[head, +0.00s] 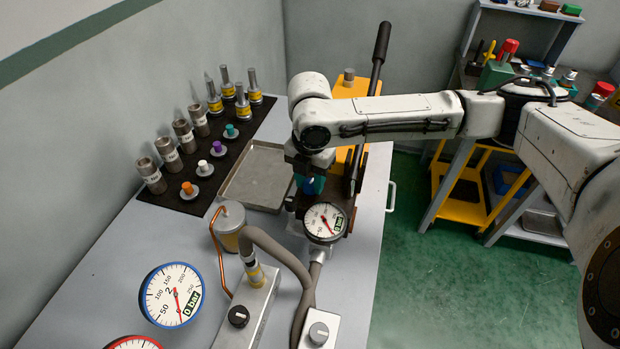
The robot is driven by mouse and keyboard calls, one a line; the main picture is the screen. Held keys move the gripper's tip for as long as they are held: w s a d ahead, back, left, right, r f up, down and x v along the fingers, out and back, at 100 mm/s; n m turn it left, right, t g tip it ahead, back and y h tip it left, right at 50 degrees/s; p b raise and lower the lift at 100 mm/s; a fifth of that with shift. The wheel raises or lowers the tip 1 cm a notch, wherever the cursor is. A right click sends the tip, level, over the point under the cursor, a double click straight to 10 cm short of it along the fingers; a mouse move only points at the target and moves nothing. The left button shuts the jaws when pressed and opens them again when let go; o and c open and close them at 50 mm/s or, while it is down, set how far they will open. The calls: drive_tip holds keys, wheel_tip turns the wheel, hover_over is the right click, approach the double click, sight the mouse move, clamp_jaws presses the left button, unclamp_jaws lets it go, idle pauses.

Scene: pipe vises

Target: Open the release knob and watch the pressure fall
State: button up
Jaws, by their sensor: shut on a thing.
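My gripper (312,180) points down over the dark block of the lever device, its jaws shut on a small blue piece. The blue piece (314,186) shows only in part; I cannot tell if it is the release knob. Just below it, a round dark-rimmed gauge (325,221) has a red needle toward the lower right and a green display too small to read surely. A red-rimmed gauge (133,343) is cut off.
A long black lever (379,45) rises behind my gripper. A grey hose (285,256) and copper pipe (220,262) run across the bench. An empty metal tray (232,199) lies left, beside a black mat (188,204) with metal cylinders and coloured plugs.

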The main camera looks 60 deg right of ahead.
sight(311, 184)
drive_tip(key=o, duration=1)
drive_tip(key=shift+o, duration=0.2)
drive_tip(key=shift+r, duration=0.1)
wheel_tip(311, 184, up, 11)
drive_tip(key=b, duration=0.1)
drive_tip(key=shift+f, duration=0.2)
drive_tip(key=shift+s, duration=0.1)
